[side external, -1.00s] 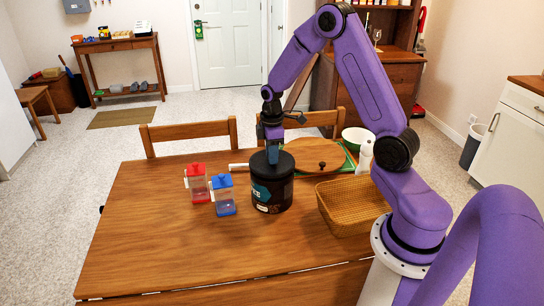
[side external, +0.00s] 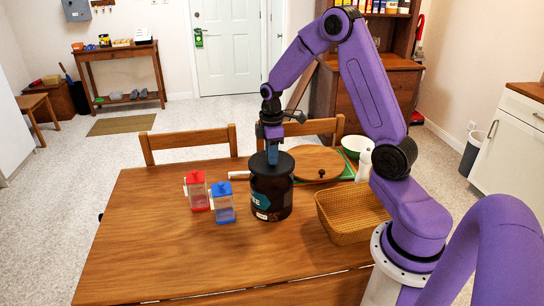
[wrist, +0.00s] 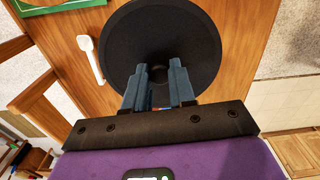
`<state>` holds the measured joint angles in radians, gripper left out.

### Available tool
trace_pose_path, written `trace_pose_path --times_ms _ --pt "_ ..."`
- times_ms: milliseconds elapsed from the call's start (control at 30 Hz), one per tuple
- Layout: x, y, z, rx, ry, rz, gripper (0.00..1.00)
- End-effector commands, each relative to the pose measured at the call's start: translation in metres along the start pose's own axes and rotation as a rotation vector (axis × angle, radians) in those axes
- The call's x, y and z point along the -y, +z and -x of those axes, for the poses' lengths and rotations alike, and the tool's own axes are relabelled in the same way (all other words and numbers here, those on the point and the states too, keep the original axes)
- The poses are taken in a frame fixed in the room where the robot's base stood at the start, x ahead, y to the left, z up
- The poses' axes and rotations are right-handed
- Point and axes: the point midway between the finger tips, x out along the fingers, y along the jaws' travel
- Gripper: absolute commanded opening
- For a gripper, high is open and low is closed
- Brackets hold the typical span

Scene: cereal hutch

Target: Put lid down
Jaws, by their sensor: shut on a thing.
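A round black lid (side external: 285,166) is at the top of a black jar (side external: 271,195) with a blue and white label, upright on the table. I cannot tell if the lid rests on the rim or is just above it. My gripper (side external: 272,153) points down at the middle of the lid and is shut on it. In the wrist view the lid (wrist: 185,30) is a wide black disc before the two fingers of my gripper (wrist: 160,72). Its gripped part is hidden, and the lid hides the jar there.
On the wooden table (side external: 140,255), red-topped (side external: 196,192) and blue-topped (side external: 222,203) containers stand left of the jar, and a wicker basket (side external: 345,225) right. Behind are a round wooden board (side external: 312,160), a green-white bowl (side external: 352,143) and a white handle (wrist: 88,60). The front left is clear.

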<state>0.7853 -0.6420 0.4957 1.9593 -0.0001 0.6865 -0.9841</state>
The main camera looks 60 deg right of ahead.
Motion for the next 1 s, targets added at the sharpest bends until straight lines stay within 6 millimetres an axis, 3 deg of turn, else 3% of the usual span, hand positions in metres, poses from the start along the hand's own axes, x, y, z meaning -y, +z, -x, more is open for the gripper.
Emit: trace_pose_path --times_ms 167,400,733,1000 --pt "-0.001 -0.001 0.01 -0.002 0.003 0.0 0.0" --pt "-0.001 -0.001 0.053 -0.004 0.006 -0.001 0.0" --pt "0.077 -0.016 0.056 0.0 0.0 -0.014 0.0" --pt "0.139 -0.011 0.055 0.0 0.0 -0.036 0.0"
